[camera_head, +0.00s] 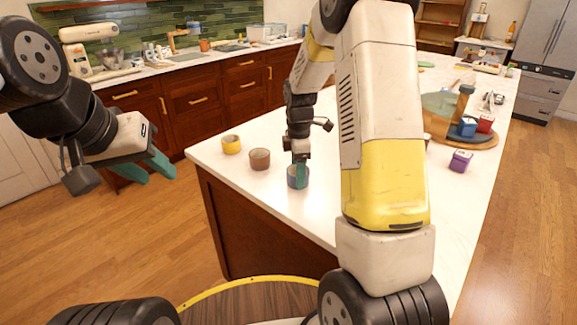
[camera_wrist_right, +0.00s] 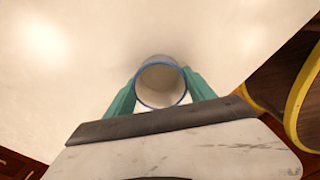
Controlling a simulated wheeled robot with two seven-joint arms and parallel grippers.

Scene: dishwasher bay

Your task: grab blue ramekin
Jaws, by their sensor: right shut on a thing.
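The blue ramekin (camera_head: 298,182) is on the white countertop near its front edge. My right gripper (camera_head: 300,170) comes down on it from above and is shut on it. In the right wrist view the ramekin (camera_wrist_right: 160,84) shows its blue rim and pale, empty inside, with one teal finger against each side. Whether it touches the counter is hard to tell. My left gripper (camera_head: 146,168) is off to the left over the floor, away from the counter. Its teal fingers are apart, with nothing between them.
A brown ramekin (camera_head: 259,159) and a yellow ramekin (camera_head: 231,144) stand on the counter left of the blue one. A purple container (camera_head: 460,162) and a round wooden tray (camera_head: 452,143) with several items are to the right. The counter edge is close in front.

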